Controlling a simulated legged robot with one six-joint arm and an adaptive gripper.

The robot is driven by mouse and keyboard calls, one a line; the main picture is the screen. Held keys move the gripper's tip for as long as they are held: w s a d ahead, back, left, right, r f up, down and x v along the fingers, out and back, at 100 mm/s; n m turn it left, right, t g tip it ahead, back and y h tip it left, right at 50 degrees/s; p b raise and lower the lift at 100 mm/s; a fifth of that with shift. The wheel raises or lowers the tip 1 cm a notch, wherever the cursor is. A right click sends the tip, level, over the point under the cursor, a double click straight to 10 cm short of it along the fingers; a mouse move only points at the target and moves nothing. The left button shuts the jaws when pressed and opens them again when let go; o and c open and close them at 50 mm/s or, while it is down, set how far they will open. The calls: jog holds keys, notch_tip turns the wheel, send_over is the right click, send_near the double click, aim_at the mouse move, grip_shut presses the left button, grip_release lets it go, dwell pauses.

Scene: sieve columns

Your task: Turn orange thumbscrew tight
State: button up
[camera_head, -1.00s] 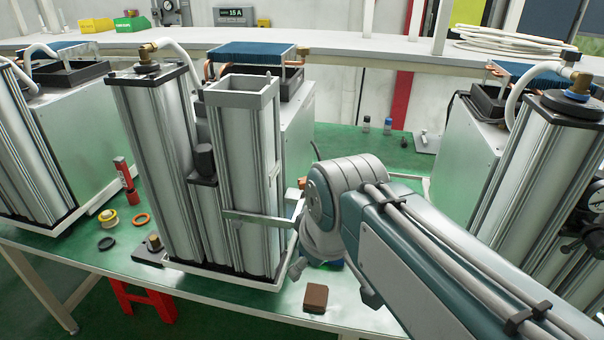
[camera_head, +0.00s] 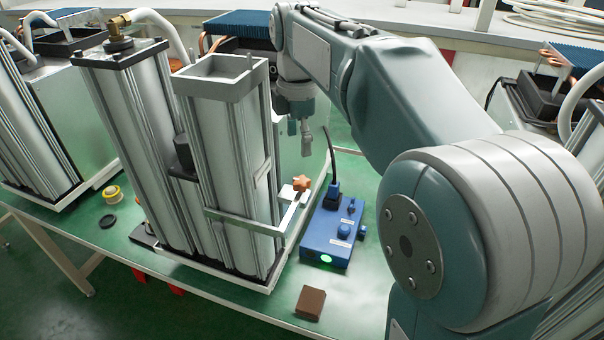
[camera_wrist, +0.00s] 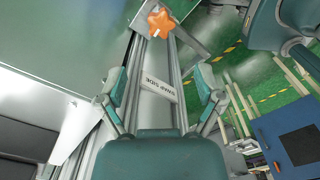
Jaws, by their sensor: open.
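The orange thumbscrew (camera_head: 301,183) has a star-shaped head. It sits on the bracket (camera_head: 292,212) at the right side of the sieve column (camera_head: 228,160). In the wrist view the thumbscrew (camera_wrist: 160,22) shows whole near the top edge, beyond the fingertips. My gripper (camera_head: 304,149) hangs above the thumbscrew, pointing down, apart from it. In the wrist view my gripper (camera_wrist: 161,75) has its two fingers spread, with nothing held between them. A pale strip with printed lettering (camera_wrist: 158,84) shows between the fingers. The screw's shaft is hidden.
A blue box (camera_head: 332,236) with a black cable and a lit green button stands right of the bracket. A brown block (camera_head: 310,303) lies near the table's front edge. A yellow spool (camera_head: 112,194) and a black disc (camera_head: 107,221) lie left of the columns.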

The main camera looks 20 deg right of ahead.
aim_at(298, 180)
notch_tip(298, 180, down, 9)
jog(key=shift+f, duration=0.2)
jog(key=shift+a, duration=0.1)
jog(key=shift+a, duration=0.1)
jog(key=shift+c, duration=0.9)
jog(key=c, duration=1)
